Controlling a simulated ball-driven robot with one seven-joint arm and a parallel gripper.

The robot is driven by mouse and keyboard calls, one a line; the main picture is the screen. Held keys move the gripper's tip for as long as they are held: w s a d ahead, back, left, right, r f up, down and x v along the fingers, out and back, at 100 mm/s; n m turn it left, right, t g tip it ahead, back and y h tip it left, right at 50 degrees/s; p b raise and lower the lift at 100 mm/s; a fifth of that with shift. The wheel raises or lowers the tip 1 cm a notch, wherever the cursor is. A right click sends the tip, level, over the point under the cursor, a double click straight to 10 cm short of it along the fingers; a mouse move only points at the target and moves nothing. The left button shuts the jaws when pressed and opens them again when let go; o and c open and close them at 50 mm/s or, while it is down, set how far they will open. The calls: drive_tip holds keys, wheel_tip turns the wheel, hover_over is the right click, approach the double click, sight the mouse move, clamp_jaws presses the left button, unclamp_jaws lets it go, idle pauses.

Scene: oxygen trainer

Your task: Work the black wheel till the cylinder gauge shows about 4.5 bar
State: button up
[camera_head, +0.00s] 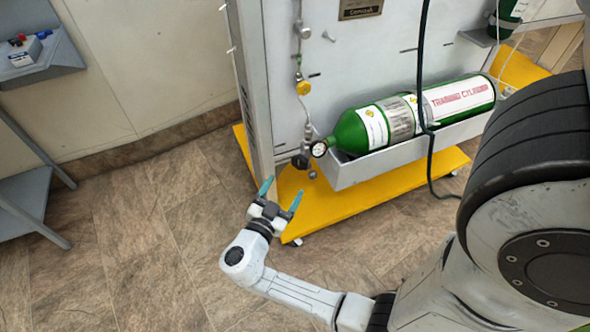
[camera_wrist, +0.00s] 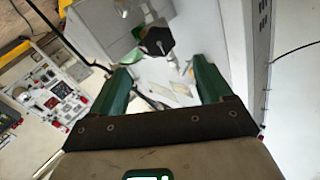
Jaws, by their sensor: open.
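The green training cylinder (camera_head: 445,105) lies in a grey tray on the trainer. The small round cylinder gauge (camera_head: 319,149) is at its left end, and its needle is too small to read. The black wheel (camera_head: 299,161) sits just left of the gauge. My gripper (camera_head: 280,195) is open and empty, below and a little left of the wheel, apart from it. In the wrist view, a dark faceted knob (camera_wrist: 157,41), seemingly the wheel, shows beyond and between the open green fingers (camera_wrist: 161,70). The gauge is not clear there.
A yellow wheeled base (camera_head: 350,205) sticks out under the trainer. A black hose (camera_head: 424,60) hangs in front of the cylinder. A yellow knob (camera_head: 303,87) is on the pipe above. A grey shelf (camera_head: 35,65) stands at left. The floor (camera_head: 130,240) left of my arm is free.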

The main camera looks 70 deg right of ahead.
sight(299, 164)
drive_tip(key=d, duration=0.3)
drive_tip(key=s+d, duration=0.1)
drive_tip(key=d, duration=0.6)
drive_tip(key=shift+s+d, duration=0.2)
drive_tip(key=shift+s, duration=0.05)
drive_tip(key=shift+c, duration=0.2)
drive_tip(key=shift+r, duration=0.1)
drive_tip(key=c, duration=0.9)
